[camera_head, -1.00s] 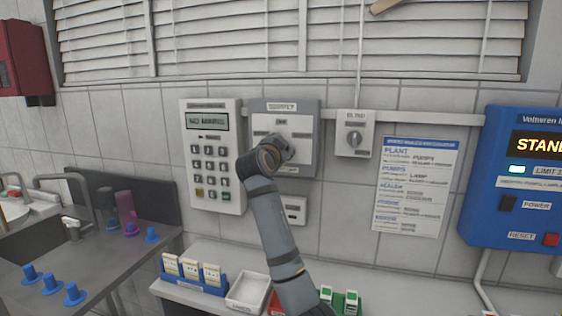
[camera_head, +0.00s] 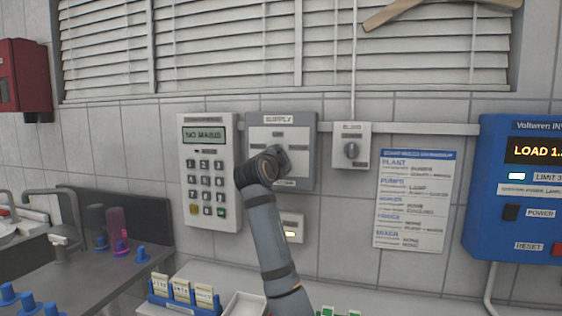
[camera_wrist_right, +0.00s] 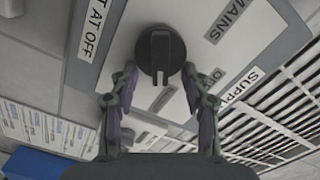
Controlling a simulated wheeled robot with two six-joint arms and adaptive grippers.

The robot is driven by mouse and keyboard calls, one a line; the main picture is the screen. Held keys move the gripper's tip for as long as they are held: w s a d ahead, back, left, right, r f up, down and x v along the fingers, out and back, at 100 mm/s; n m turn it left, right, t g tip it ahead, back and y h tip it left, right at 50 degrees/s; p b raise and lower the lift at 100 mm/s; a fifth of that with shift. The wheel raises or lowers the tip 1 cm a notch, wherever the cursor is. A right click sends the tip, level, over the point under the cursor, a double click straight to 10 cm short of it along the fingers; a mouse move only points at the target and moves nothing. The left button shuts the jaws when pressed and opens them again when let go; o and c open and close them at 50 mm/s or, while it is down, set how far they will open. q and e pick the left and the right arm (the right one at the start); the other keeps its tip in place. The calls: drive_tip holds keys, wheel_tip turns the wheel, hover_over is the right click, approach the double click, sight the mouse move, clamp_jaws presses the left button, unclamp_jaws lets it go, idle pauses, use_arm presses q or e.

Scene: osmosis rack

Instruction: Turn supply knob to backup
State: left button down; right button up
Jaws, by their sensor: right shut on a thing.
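The grey supply panel (camera_head: 304,140), labelled SUPPLY, hangs on the tiled wall in the head view. My right gripper (camera_head: 279,158) is at the middle of this panel and hides its knob there. In the right wrist view the round black supply knob (camera_wrist_right: 160,45) with its raised bar sits between the two fingers of my right gripper (camera_wrist_right: 159,73), which is shut on it. The bar stands upright in that picture. The word MAINS is printed to its upper right and OFF to its lower right. My left gripper is not in view.
A small knob box (camera_head: 351,146), a notice (camera_head: 416,200) and a blue machine (camera_head: 515,220) reading LOAD 1 are to the right.

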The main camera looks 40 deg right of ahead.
drive_tip(key=shift+f, duration=0.1)
drive_tip(key=o, duration=1.1)
drive_tip(key=shift+o, duration=0.2)
drive_tip(key=shift+a, duration=0.1)
drive_tip(key=v, duration=1.2)
